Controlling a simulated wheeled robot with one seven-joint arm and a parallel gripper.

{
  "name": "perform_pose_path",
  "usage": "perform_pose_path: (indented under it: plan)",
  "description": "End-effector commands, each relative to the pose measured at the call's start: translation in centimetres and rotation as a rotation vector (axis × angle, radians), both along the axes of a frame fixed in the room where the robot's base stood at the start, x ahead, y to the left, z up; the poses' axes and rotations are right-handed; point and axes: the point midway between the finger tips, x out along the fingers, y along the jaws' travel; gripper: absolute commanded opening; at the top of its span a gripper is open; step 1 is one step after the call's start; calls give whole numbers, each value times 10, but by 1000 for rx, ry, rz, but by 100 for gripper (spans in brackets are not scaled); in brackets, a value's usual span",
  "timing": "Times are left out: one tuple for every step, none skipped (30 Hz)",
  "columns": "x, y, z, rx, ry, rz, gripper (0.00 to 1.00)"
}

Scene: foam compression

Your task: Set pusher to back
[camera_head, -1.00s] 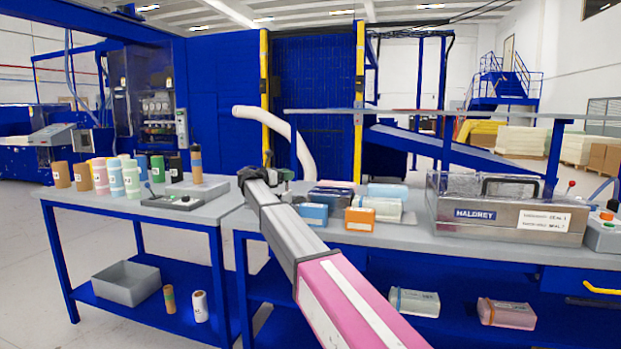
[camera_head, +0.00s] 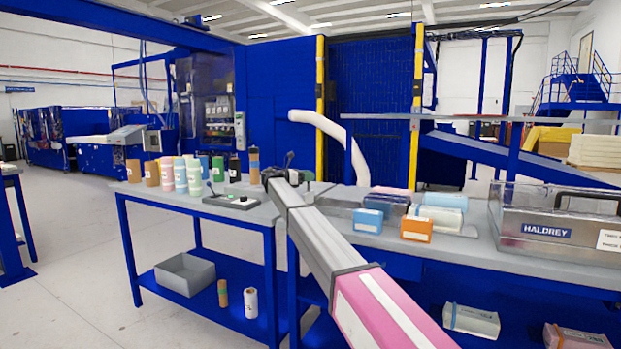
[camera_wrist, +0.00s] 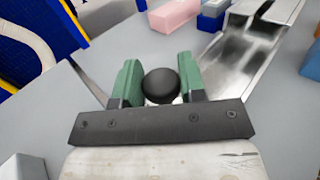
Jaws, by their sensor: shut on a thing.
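My gripper's green fingers (camera_wrist: 160,85) are shut on a round black knob (camera_wrist: 160,86) in the wrist view. The knob looks like the pusher's handle, and what lies under it is mostly hidden by the fingers and the gripper's dark plate. A shiny metal channel (camera_wrist: 238,58) lies to the right of the fingers, on the grey tabletop. In the head view my gripper (camera_head: 290,170) is at the left end of the right bench, small and partly hidden by my arm.
A pink block (camera_wrist: 174,14) lies beyond the fingers. Blue (camera_head: 368,220) and orange (camera_head: 416,229) boxes and a metal Haldrey case (camera_head: 540,232) are on the right bench.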

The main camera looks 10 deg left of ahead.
Motion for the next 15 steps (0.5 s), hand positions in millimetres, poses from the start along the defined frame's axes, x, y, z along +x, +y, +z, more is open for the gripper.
perform_pose_path:
  plan:
    - [2,5,0,0,-1,8,0]
    - [2,5,0,0,-1,8,0]
    - [2,5,0,0,-1,9,0]
    - [2,5,0,0,-1,9,0]
    - [2,5,1,0,-1,10,41]
    - [2,5,1,0,-1,10,54]
    - [2,5,1,0,-1,10,60]
    - [2,5,1,0,-1,10,60]
    - [2,5,1,0,-1,9,60]
    - [2,4,1,0,-1,8,60]
    - [2,4,1,0,-1,8,60]
    - [2,4,1,0,-1,8,60]
    - [2,4,1,0,0,7,60]
    - [2,4,0,0,0,7,60]
    - [1,4,0,0,0,7,60]
